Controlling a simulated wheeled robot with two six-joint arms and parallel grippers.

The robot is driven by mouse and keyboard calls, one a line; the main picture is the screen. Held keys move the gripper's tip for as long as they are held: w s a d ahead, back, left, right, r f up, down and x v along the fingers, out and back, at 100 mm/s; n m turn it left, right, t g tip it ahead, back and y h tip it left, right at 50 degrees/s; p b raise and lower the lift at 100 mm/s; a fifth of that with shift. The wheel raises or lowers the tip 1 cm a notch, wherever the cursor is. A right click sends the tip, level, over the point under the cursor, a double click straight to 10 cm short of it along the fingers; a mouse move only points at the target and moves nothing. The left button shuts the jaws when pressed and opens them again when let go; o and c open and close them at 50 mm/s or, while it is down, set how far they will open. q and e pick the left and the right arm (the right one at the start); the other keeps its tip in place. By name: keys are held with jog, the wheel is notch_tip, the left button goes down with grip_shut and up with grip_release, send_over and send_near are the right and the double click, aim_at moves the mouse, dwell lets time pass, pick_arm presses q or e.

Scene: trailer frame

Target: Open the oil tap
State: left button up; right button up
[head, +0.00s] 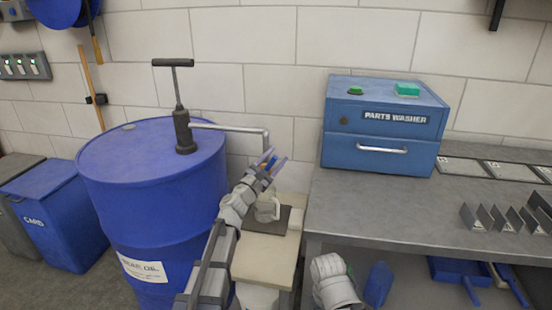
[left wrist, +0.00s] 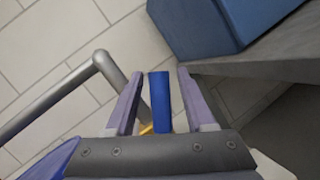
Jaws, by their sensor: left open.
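The oil drum (head: 150,165) is blue, with a hand pump (head: 182,130) on top. A grey spout pipe (head: 225,128) runs right from the pump and bends down; it also shows in the left wrist view (left wrist: 60,97). My left gripper (head: 272,163) is open at the pipe's lower end. In the left wrist view, a blue tap lever (left wrist: 160,100) stands between its two spread fingers, apart from both. A bit of yellow metal (left wrist: 147,129) shows beside the lever's base. The rest of the tap is hidden by the gripper. My right gripper is not visible.
A clear jug (head: 267,209) stands on a dark mat (head: 283,221) on a small stand (head: 262,250) below the spout, partly behind my left arm. A grey workbench (head: 375,205) with a blue parts washer (head: 380,140) is close on the right.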

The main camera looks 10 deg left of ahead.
aim_at(269, 165)
pick_arm(q)
jog(key=b+v, duration=0.1)
jog(key=v, duration=0.6)
jog(key=shift+s+a+b, duration=0.15)
jog(key=shift+s+b, duration=0.1)
jog(key=shift+b, duration=0.1)
